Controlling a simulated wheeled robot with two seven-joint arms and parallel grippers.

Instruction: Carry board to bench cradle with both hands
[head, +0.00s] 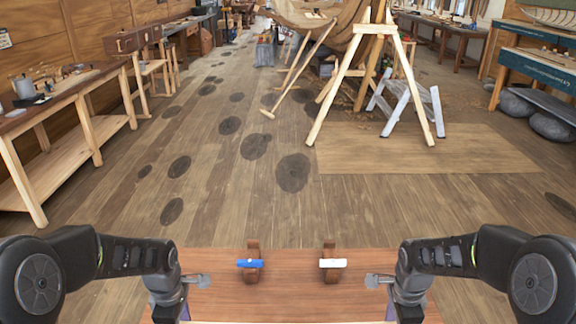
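A reddish-brown wooden top (290,292) spans the bottom middle of the head view, cut off by the lower edge. I take it for the bench; no separate board can be made out. Two brown upright brackets, like a cradle, stand on it: the left bracket (253,250) with a blue bar (250,263), the right bracket (330,251) with a white bar (332,263). My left gripper (198,281) is over the left part of the top, apart from the left bracket. My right gripper (379,281) mirrors it on the right. Their finger gaps are unclear.
A long workbench (60,107) runs along the left wall. A wooden trestle (372,75) and a grey step stool (410,105) stand ahead, right of centre, by the hull (320,14). Teal shelving (535,65) stands at far right. The plank floor (230,205) just ahead is clear.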

